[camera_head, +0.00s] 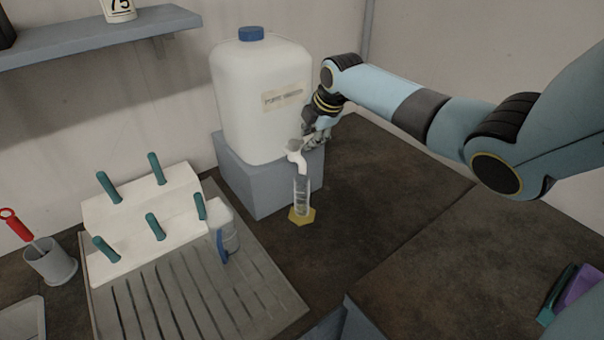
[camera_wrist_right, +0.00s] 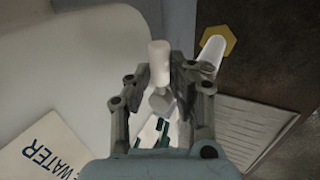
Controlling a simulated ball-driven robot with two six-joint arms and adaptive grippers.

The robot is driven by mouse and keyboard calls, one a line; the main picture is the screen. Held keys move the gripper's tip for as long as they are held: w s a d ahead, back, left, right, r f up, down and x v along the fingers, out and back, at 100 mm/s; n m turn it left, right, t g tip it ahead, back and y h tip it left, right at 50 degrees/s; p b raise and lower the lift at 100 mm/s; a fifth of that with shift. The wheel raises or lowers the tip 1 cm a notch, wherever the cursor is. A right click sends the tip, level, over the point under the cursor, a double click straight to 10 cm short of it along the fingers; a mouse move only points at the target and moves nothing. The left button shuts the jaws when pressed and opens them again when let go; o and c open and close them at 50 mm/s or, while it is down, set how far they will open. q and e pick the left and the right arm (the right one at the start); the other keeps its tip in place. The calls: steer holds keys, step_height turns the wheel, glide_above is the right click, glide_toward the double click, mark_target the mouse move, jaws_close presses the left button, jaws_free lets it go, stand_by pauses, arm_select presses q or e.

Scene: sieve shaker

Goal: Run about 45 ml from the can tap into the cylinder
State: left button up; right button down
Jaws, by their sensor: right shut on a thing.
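A large white can (camera_head: 255,95) with a blue cap stands on a grey block (camera_head: 283,185). Its white tap (camera_head: 297,156) sticks out low at the front and also shows in the right wrist view (camera_wrist_right: 158,53). A clear measuring cylinder (camera_head: 302,188) on a yellow hexagonal foot (camera_head: 302,216) stands upright under the tap's spout. The cylinder shows beside the right finger in the wrist view (camera_wrist_right: 212,52). My right gripper (camera_head: 308,143) is shut on the tap, its fingers on either side of it (camera_wrist_right: 160,75). Any liquid level in the cylinder is too small to read. My left gripper is out of view.
A ribbed drainer (camera_head: 190,290) with a white peg rack (camera_head: 140,215) lies to the left, with a clear, blue-based vessel (camera_head: 229,238) on it. A grey pot (camera_head: 50,262) holds a red-handled tool. The dark bench right of the cylinder is clear.

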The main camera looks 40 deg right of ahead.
steer(key=shift+s+a+m+h, duration=0.2)
steer(key=shift+m+h, duration=0.1)
steer(key=shift+m, duration=0.3)
steer(key=shift+s+a+m+h, duration=0.1)
steer(key=shift+s+m+h, duration=0.15)
steer(key=shift+m, duration=0.35)
steer(key=shift+d, duration=0.1)
steer(key=n, duration=0.1)
steer(key=n+y+b, duration=0.1)
steer(key=w+n+b, duration=0.1)
steer(key=shift+w+d+f+y, duration=0.1)
steer(key=shift+d+f+y, duration=0.05)
steer(key=shift+d+y, duration=0.1)
steer(key=shift+r, duration=0.2)
